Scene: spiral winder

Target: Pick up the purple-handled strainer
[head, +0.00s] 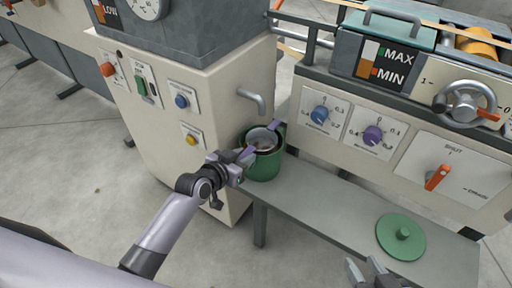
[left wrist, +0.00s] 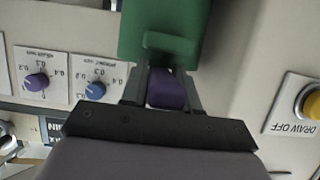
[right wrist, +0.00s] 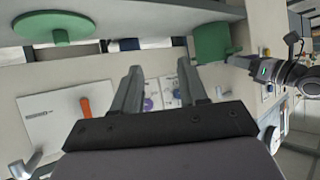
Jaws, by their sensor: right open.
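The purple-handled strainer (head: 262,136) sits in the mouth of a green pot (head: 265,167) on the grey bench, with a purple part at its far side and a purple handle towards my left arm. My left gripper (head: 238,168) is at the near handle, beside the pot's rim. In the left wrist view the purple handle (left wrist: 167,90) fills the gap between the fingers, and they appear shut on it. The rest of the strainer is hidden there by the green pot (left wrist: 165,30). My right gripper (right wrist: 165,85) is open and empty, near the bench's front edge.
A green lid (head: 401,236) lies on the bench (head: 335,208) to the right, close to my right gripper. A spout (head: 252,100) sticks out of the cream machine just above the pot. The knob panel (head: 345,125) stands behind the bench. The bench's middle is clear.

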